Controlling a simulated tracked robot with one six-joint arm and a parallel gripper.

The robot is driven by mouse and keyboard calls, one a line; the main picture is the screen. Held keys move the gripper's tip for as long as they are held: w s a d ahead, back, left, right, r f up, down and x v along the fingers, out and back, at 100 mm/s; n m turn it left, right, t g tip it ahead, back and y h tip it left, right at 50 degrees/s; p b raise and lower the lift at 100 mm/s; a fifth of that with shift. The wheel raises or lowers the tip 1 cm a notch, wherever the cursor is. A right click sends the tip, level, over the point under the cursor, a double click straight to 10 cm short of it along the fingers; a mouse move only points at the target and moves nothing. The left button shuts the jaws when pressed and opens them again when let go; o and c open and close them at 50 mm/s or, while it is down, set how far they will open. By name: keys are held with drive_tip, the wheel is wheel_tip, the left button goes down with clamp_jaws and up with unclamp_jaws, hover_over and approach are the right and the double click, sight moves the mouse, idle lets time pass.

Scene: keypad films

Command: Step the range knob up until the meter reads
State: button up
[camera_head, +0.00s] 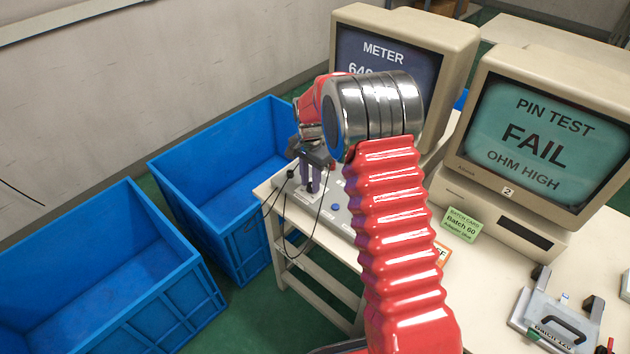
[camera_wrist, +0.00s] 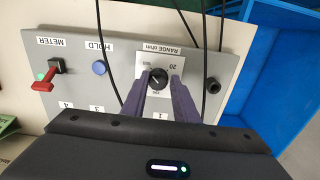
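The black range knob (camera_wrist: 158,78) sits on a white plate marked RANGE ohm and 20 in the wrist view. The purple fingers of my gripper (camera_wrist: 160,84) stand apart, one on each side of the knob; whether they press on it is unclear. In the head view, my gripper (camera_head: 312,183) points down at the grey panel (camera_head: 338,214), and the knob is hidden there. The METER screen (camera_head: 392,58) shows a reading starting with 64; my arm covers the rest.
A blue HOLD button (camera_wrist: 99,68) and a red lever (camera_wrist: 43,84) under METER lie beside the knob. Black cables cross the panel. A second monitor (camera_head: 530,140) reads PIN TEST FAIL, OHM HIGH. Blue bins (camera_head: 195,165) stand left of the table.

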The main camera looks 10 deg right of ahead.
sight(310, 185)
drive_tip(key=o, duration=0.4)
wheel_tip(310, 185, up, 14)
idle(0.7)
drive_tip(key=shift+f, duration=0.15)
idle(0.3)
